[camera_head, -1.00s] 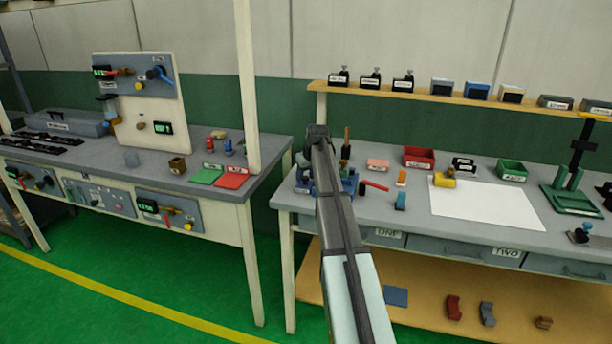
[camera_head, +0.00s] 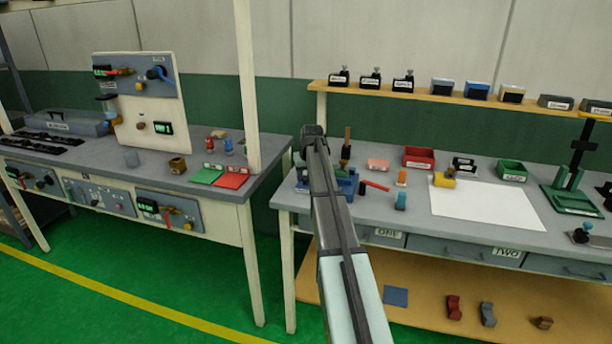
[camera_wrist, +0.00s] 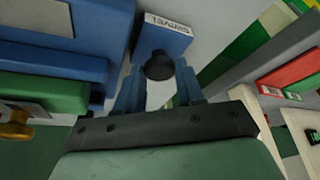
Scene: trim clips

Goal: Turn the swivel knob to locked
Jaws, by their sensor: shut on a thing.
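A dark round knob (camera_wrist: 159,66) stands in front of a blue block with a white label (camera_wrist: 168,22) in the wrist view. The label's text is too blurred to read. My gripper (camera_wrist: 159,80) has its blue fingers on either side of the knob and is shut on it. In the head view my arm covers the gripper and the knob. Part of a blue fixture (camera_head: 346,186) shows beside the arm on the right bench. I cannot tell the knob's turn position.
A green block (camera_wrist: 45,92) and larger blue parts lie left of the gripper in the wrist view. On the right bench (camera_head: 415,222), a red-handled item (camera_head: 375,186), a blue-topped piece (camera_head: 401,200) and a white sheet (camera_head: 485,205) lie to the right. The left bench stands across a gap.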

